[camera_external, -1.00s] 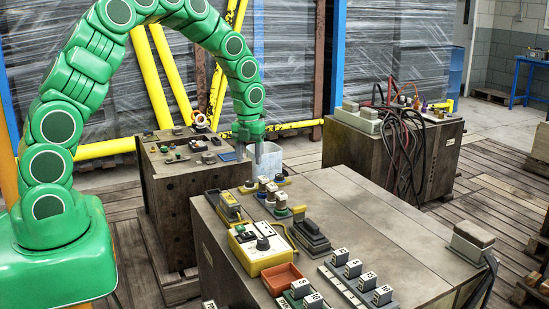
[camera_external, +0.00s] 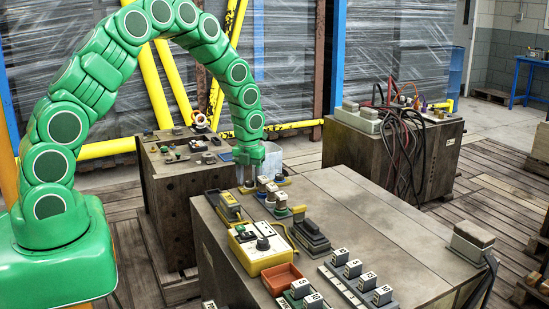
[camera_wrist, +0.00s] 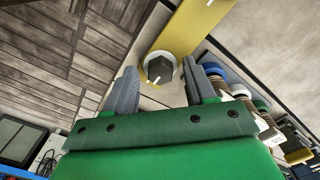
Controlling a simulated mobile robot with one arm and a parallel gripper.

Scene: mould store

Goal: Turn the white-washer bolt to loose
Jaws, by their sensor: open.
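In the wrist view a grey hex-headed bolt (camera_wrist: 159,68) sits on a yellow plate (camera_wrist: 196,22), with a pale ring around it that looks like the white washer. A short white mark shows at its lower edge. My gripper (camera_wrist: 160,68) is open, its two grey fingers on either side of the bolt head with gaps visible. In the external view my gripper (camera_external: 246,183) points down at the left rear corner of the bench, beside the other bolts; the bolt under it is mostly hidden by the fingers.
Other bolts with coloured washers, one blue (camera_wrist: 212,69), stand close to the right finger in the wrist view. On the bench (camera_external: 350,210) are a yellow control box (camera_external: 262,247), a grey-black device (camera_external: 310,236) and an orange tray (camera_external: 282,279). The bench's right middle is clear.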

